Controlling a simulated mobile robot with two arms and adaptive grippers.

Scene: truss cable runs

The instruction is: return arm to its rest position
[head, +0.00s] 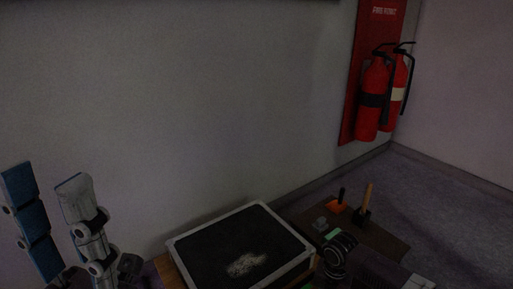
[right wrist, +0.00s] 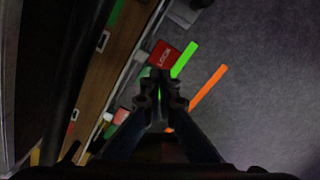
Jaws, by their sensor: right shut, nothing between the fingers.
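My left gripper (head: 44,180) stands at the lower left of the head view, fingers pointing up. Its two fingers, one with blue faces and one pale, are spread apart with nothing between them. My right gripper (right wrist: 160,98) is in the middle of the right wrist view, with its dark fingers close together and empty. A red tag or block marked LOCK (right wrist: 163,54) shows just beyond its fingertips, and I cannot tell the gap to it. In the head view I cannot make out the right gripper's fingers clearly.
A dark tray with a pale rim (head: 217,229) stands at bottom centre. A brown surface (head: 384,237) beside it carries small tools. Red fire extinguishers (head: 374,95) hang on the back wall. A green strip (right wrist: 184,60) and an orange strip (right wrist: 209,87) lie over grey floor (right wrist: 270,70).

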